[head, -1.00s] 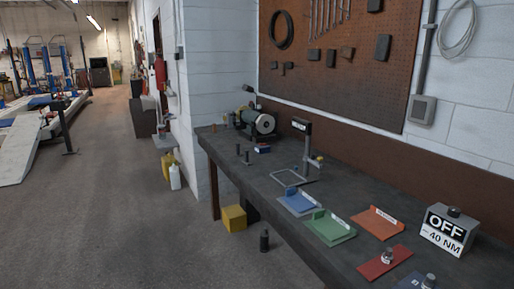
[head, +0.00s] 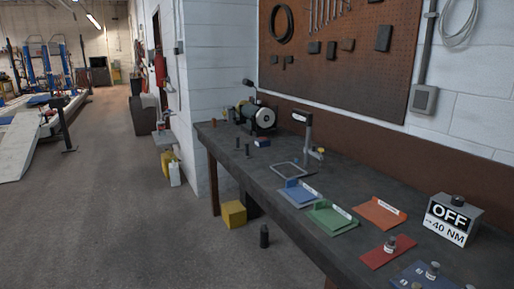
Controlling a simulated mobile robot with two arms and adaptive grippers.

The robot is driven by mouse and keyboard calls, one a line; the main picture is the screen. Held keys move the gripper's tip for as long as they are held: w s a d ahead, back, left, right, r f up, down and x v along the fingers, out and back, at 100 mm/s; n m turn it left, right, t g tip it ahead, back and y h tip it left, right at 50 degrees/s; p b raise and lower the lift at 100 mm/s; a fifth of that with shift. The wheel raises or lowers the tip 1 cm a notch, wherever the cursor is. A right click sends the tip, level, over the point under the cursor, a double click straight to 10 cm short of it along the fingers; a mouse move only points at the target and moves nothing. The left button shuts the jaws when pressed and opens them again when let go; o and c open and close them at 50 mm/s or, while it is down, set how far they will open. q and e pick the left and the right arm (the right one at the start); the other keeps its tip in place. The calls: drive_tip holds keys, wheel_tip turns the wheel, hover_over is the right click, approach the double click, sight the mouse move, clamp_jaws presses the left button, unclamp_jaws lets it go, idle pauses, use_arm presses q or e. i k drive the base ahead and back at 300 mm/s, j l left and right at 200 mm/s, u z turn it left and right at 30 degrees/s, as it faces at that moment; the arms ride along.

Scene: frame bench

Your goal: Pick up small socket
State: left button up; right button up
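A small metallic socket-like piece (head: 390,244) stands on the red mat (head: 374,259) on the bench. A second similar piece (head: 432,270) stands on the dark blue mat (head: 448,279) at the bottom edge. Another small piece (head: 416,286) is cut off by the bottom edge. I cannot tell which of these is the small socket. Neither of my grippers is in view.
The dark bench (head: 260,177) runs along the wall. A yellow box (head: 233,215) stands on the floor.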

sight(432, 274)
drive_tip(key=z, duration=1.3)
drive_tip(key=i+j, duration=0.1)
drive_tip(key=j, duration=0.25)
drive_tip(key=i+j+z, duration=0.15)
drive_tip(key=j, duration=0.2)
drive_tip(key=i+j, duration=0.1)
drive_tip(key=j, duration=0.25)
drive_tip(key=i+j+z, duration=0.1)
drive_tip(key=j, duration=0.25)
